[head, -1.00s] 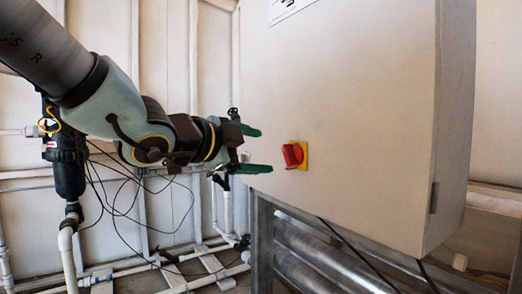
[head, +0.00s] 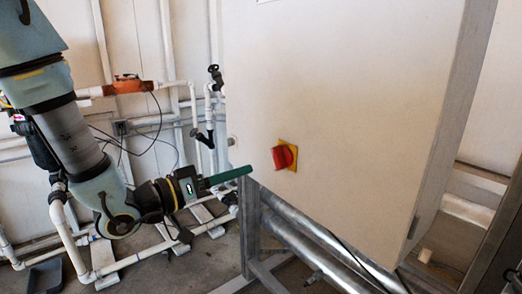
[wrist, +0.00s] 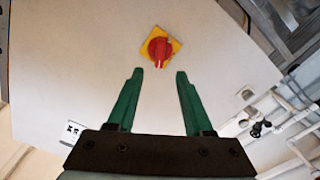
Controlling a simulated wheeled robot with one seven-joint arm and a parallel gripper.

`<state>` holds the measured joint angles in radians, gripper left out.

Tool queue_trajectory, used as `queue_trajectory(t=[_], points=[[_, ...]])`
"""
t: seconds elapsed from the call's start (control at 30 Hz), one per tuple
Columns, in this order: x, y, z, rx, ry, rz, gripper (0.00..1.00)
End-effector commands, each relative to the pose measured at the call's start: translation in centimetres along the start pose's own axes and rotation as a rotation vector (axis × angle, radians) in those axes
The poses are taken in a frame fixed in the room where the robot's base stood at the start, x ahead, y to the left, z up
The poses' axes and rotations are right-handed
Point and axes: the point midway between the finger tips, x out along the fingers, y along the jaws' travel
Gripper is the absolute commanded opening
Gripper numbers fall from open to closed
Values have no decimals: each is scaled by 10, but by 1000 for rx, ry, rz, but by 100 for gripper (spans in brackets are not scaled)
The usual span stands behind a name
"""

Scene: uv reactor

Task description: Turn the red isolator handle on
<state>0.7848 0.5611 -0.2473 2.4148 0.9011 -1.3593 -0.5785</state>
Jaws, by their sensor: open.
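The red isolator handle (head: 283,157) sits on a yellow plate (head: 293,147) on the front of a large pale cabinet (head: 340,90). The red handle also shows in the wrist view (wrist: 159,49), beyond the fingertips and roughly centred between them. My gripper (head: 246,171) is left of the handle in the head view and a little lower, apart from it. In the wrist view my gripper (wrist: 158,72) has its two green fingers spread with nothing between them. In the head view the fingers overlap and look like one.
Below the cabinet are a metal frame (head: 250,230) and large silver pipes (head: 310,258). White pipes (head: 88,255), valves and black cables lie behind and left of my arm. The cabinet face around the handle is clear.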

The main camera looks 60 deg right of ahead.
Motion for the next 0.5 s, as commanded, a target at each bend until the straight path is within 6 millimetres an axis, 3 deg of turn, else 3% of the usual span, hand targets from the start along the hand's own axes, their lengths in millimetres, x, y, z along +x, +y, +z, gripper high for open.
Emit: queue_trajectory(t=[0.5], points=[[86, 1, -1, 6, -3, 1, 51]])
